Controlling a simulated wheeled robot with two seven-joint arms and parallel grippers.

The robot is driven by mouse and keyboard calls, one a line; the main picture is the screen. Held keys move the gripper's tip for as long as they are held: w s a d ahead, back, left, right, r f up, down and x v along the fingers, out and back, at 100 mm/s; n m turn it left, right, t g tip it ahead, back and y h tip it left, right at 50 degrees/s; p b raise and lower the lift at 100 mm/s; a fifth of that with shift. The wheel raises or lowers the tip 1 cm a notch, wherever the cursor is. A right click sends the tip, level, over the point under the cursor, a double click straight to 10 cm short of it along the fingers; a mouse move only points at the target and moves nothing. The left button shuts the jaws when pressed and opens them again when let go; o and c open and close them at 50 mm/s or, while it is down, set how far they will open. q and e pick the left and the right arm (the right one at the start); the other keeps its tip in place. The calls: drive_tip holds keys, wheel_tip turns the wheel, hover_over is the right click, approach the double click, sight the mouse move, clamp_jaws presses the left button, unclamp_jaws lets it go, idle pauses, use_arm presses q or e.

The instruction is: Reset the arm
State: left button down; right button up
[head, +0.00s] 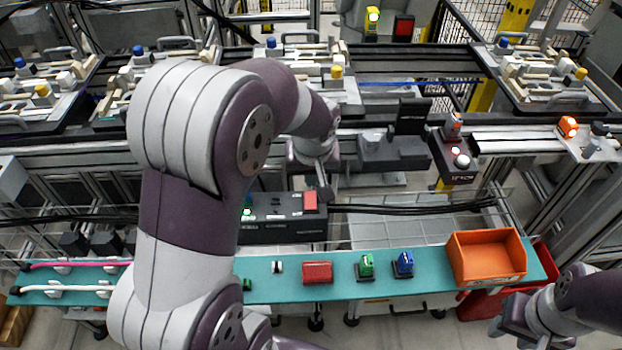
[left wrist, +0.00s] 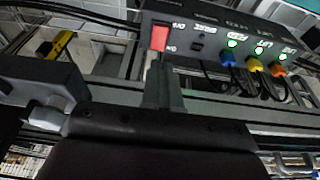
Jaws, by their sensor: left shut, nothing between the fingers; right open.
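My left arm fills the left middle of the head view. Its gripper (head: 325,190) is shut and empty, just above and right of a red switch (head: 311,201) on a dark control box (head: 275,229). In the left wrist view the shut fingers (left wrist: 163,90) point up at the red rocker switch (left wrist: 160,38) on the box (left wrist: 215,35). I cannot tell whether they touch it. My right gripper (head: 505,328) is open and empty at the lower right, below the orange bin.
A teal shelf (head: 340,285) holds a red block (head: 317,272), green (head: 366,266) and blue (head: 403,263) switches and an orange bin (head: 487,257). Behind are pallet fixtures (head: 540,70) on a conveyor. Blue, yellow and orange plugs (left wrist: 256,65) sit under green lights.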

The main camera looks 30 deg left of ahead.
use_arm(q)
drive_tip(key=shift+s+d+r, duration=0.15)
drive_tip(key=shift+s+r, duration=0.1)
drive_tip(key=shift+r, duration=0.2)
drive_tip(key=shift+s+d+r, duration=0.15)
drive_tip(key=shift+s+r, duration=0.05)
drive_tip(key=shift+r, duration=0.2)
